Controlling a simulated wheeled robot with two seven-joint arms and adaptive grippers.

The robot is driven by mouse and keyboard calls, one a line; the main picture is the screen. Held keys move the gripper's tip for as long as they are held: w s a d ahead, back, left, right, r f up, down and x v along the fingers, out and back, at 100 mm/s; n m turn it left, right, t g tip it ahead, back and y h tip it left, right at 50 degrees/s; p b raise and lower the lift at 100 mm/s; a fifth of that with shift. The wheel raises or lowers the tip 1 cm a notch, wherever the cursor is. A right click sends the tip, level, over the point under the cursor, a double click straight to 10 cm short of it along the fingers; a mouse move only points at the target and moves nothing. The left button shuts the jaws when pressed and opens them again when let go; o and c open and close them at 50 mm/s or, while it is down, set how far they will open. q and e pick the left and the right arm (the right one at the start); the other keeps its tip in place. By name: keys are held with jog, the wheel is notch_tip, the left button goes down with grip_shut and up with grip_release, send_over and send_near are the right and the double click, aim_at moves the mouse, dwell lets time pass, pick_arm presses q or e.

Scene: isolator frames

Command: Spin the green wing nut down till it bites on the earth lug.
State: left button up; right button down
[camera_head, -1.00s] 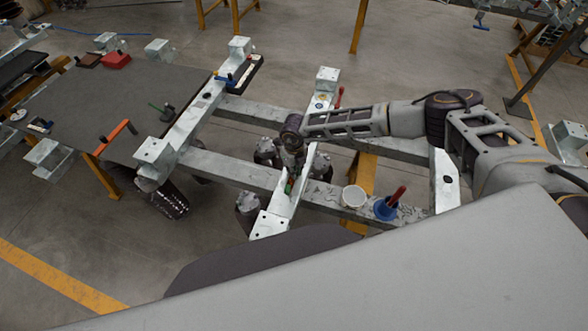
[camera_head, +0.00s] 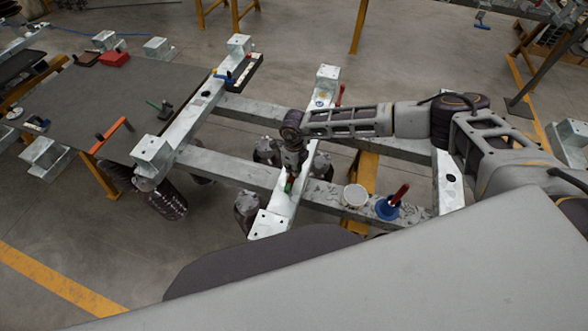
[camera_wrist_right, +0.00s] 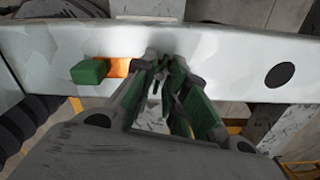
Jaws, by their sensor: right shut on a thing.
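My right gripper (camera_head: 289,179) points down at the galvanised cross beam (camera_head: 273,222) in the head view. In the right wrist view its fingertips (camera_wrist_right: 163,73) are closed together just over the beam face. The green wing nut is between them, mostly hidden by the fingers; the fingers' green pads make its outline hard to tell. The earth lug (camera_wrist_right: 118,67) shows as an orange copper-coloured strip on the beam, left of the fingertips, with a green block-shaped end (camera_wrist_right: 90,71). Whether the nut touches the lug cannot be seen. My left gripper is not in view.
A white cup (camera_head: 355,195) and a blue container (camera_head: 388,208) with a red handle stand on the frame rail right of the gripper. A red-handled tool (camera_head: 339,95) is farther up the beam. A dark table (camera_head: 110,85) is at left. The beam has a dark round hole (camera_wrist_right: 280,75).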

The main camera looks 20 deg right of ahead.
jog(key=shift+n+b, duration=0.45)
jog(key=shift+n, duration=0.35)
jog(key=c, duration=1.4)
grip_release()
jog(key=shift+o, duration=0.2)
notch_tip(320, 180, up, 12)
